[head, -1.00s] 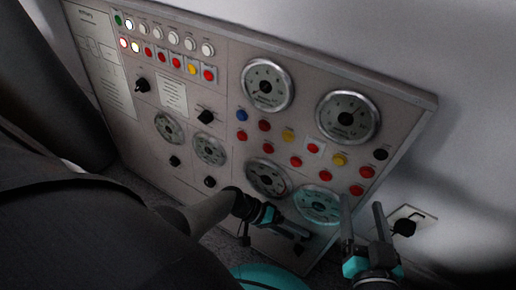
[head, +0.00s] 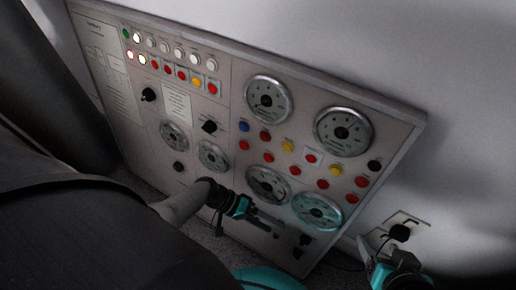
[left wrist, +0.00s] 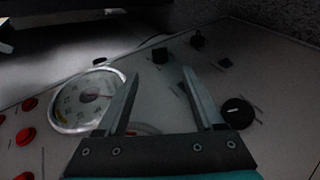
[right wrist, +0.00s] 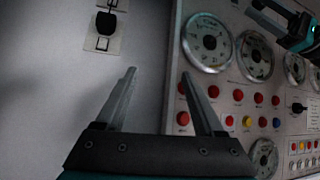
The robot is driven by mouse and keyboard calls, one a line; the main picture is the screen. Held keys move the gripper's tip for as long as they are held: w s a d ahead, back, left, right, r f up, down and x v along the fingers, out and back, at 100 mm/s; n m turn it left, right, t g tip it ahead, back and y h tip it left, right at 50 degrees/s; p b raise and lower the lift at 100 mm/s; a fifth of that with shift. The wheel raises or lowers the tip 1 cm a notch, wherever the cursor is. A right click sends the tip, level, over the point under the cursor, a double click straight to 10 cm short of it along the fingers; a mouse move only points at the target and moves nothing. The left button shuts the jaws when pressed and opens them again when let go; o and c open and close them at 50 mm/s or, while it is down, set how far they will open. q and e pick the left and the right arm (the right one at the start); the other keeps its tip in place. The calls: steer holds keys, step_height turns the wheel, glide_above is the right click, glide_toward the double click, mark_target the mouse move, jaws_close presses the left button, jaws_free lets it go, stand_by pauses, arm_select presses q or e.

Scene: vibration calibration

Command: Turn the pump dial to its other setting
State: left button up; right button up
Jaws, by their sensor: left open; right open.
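The grey control panel (head: 225,95) carries several black rotary knobs; their labels are too small to read, so I cannot tell which is the pump dial. Knobs sit at upper left (head: 149,95), centre (head: 209,127) and lower right (head: 305,239). My left gripper (head: 270,222) is open in front of the panel's lower part, near the lower gauges. In the left wrist view its fingers (left wrist: 160,75) are apart with nothing between them; a round black knob (left wrist: 237,112) lies right of them, another knob (left wrist: 160,55) beyond the tips. My right gripper (head: 385,258) is open and empty, right of the panel.
Several round gauges (head: 268,99), red, yellow and blue buttons (head: 265,135) and rows of lamps (head: 165,49) cover the panel. A wall socket with a black plug (head: 400,232) is right of the panel; it also shows in the right wrist view (right wrist: 105,24). The wall above is bare.

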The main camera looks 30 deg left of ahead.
arm_select(q)
steer(key=shift+p+v, duration=0.55)
steer(key=shift+v, duration=1.45)
arm_select(e)
steer(key=shift+s+d+r+g+h, duration=0.2)
steer(key=shift+s+d+g+h, duration=0.1)
steer(key=shift+s+d+g, duration=0.35)
steer(key=shift+s+d+r+g+h, duration=0.15)
steer(key=shift+s+d+g+h, duration=0.25)
steer(key=shift+s+d, duration=0.4)
steer(key=shift+w, duration=0.1)
